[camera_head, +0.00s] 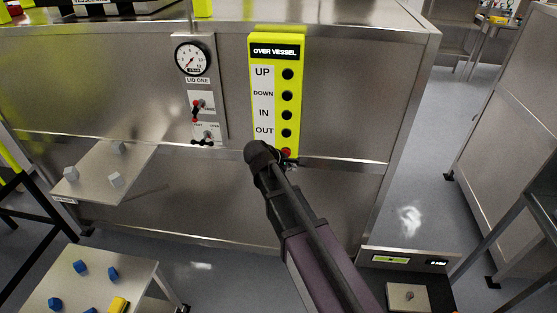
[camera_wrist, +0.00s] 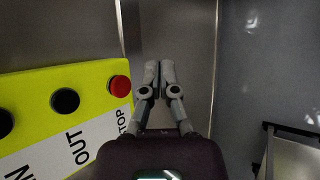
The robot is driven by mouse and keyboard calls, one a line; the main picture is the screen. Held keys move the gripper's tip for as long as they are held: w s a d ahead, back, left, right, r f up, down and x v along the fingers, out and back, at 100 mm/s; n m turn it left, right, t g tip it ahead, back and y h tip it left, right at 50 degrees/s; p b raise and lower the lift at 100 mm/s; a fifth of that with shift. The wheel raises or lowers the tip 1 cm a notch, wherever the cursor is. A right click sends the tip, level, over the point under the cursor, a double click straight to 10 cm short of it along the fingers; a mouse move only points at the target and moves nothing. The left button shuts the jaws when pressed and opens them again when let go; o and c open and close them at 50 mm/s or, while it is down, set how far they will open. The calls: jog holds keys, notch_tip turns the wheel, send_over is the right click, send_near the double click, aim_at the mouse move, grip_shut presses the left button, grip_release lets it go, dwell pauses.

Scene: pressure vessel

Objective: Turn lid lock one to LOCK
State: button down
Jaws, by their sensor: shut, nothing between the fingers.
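The lid one panel (camera_head: 218,75) is on the steel cabinet front in the head view, left of the yellow control box. It has a round gauge (camera_head: 193,58), an upper small switch with a red and black handle (camera_head: 198,106) and a lower one (camera_head: 206,138). Their lettering is too small to read, so I cannot tell which is the lid lock. My gripper (camera_wrist: 158,72) is shut and empty in the wrist view, right of the red stop button and apart from it. In the head view my arm's dark end largely hides it, below and right of the switches.
The yellow "OVER VESSEL" box (camera_head: 262,100) has black UP, DOWN, IN and OUT buttons and a red stop button (camera_wrist: 120,86). A steel shelf (camera_head: 140,165) with grey blocks juts out at left. A table (camera_head: 60,295) with blue and yellow pieces stands at lower left.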

jog(key=s+d+f+m+g+y, duration=0.3)
jog(key=s+d+m, duration=0.4)
jog(key=s+d, duration=0.1)
jog(key=s+d+f+m+g+y+b, duration=0.1)
jog(key=s+d+f+m+g+y, duration=0.2)
jog(key=s+d+m, duration=0.5)
jog(key=shift+s+d+f+y, duration=0.4)
jog(key=shift+s+d, duration=0.15)
jog(key=shift+d, duration=0.1)
